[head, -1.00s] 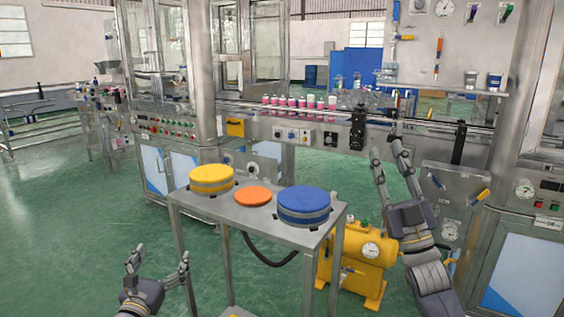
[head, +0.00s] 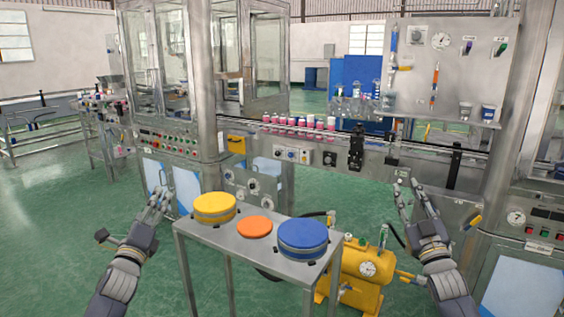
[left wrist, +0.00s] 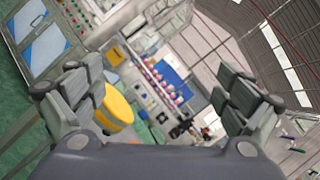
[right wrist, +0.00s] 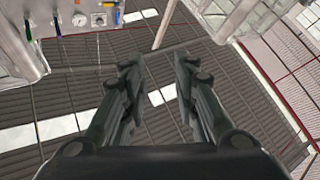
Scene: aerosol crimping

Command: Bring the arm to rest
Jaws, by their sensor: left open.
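My left gripper (head: 131,212) is raised to the left of the small metal table, fingers spread and empty. In the left wrist view (left wrist: 165,88) its fingers stand wide apart, with nothing between them. My right gripper (head: 409,187) points up at the right, in front of the machine line and beside the yellow compressor. In the right wrist view (right wrist: 157,65) its fingers are a little apart with nothing between them, facing the roof. Neither gripper touches an object.
The metal table (head: 232,243) carries a yellow disc (head: 215,208), an orange disc (head: 254,227) and a blue disc (head: 302,239). The yellow compressor (head: 358,270) stands right of it. Pink cans (head: 300,123) line the conveyor behind. Green floor is free at the left.

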